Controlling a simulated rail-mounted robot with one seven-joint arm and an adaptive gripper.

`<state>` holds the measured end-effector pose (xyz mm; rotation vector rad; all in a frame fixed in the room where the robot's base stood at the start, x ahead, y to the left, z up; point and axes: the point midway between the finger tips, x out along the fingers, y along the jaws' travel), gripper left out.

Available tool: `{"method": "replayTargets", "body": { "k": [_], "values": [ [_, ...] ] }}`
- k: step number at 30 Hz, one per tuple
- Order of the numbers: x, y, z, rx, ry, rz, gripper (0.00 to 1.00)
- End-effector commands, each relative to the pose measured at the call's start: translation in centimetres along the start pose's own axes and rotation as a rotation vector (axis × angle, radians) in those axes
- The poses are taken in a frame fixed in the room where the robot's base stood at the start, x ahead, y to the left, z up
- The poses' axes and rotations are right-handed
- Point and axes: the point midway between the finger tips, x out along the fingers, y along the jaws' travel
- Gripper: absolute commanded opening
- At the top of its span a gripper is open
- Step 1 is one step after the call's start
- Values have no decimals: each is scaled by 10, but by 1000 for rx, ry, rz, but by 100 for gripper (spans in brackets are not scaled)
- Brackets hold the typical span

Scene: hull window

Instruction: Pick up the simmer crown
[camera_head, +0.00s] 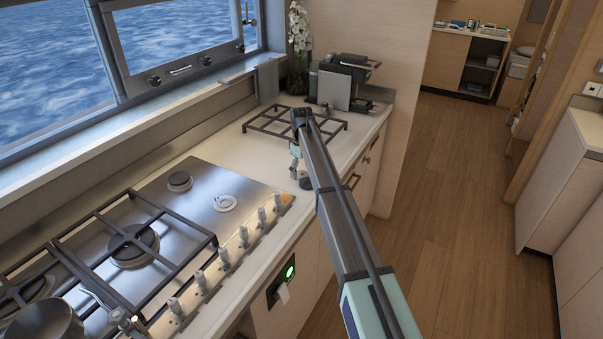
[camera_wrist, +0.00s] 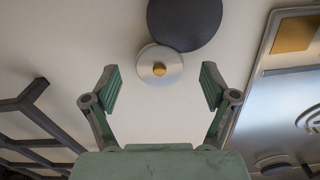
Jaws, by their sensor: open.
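A small round silver piece with a brass centre, which looks like the simmer crown (camera_wrist: 149,70), lies on the pale worktop in the wrist view. A larger dark disc (camera_wrist: 185,18) lies right against it or slightly overlapping. My gripper (camera_wrist: 160,86) is open and empty, above the worktop, with the silver piece between and slightly beyond its fingertips. In the head view my gripper (camera_head: 296,165) hangs over the worktop between the hob and a loose pan support. My arm and gripper hide the silver piece there.
The steel hob (camera_head: 160,205) has an uncapped burner seat (camera_head: 224,203) and a row of knobs. A loose pan support (camera_head: 268,124) lies on the far worktop, at left in the wrist view (camera_wrist: 42,112). A pan (camera_head: 45,322) stands near left. A coffee machine (camera_head: 345,78) stands behind.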

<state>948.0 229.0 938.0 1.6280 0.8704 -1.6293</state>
Motion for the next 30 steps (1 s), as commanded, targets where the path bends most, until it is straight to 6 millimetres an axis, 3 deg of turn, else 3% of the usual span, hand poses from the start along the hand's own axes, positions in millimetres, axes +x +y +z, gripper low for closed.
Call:
{"method": "replayTargets", "body": {
  "k": [9,15,30],
  "values": [
    [9,0,0,0,1,1,85],
    [9,0,0,0,1,1,19],
    [2,0,0,0,1,1,18]
  ]
}}
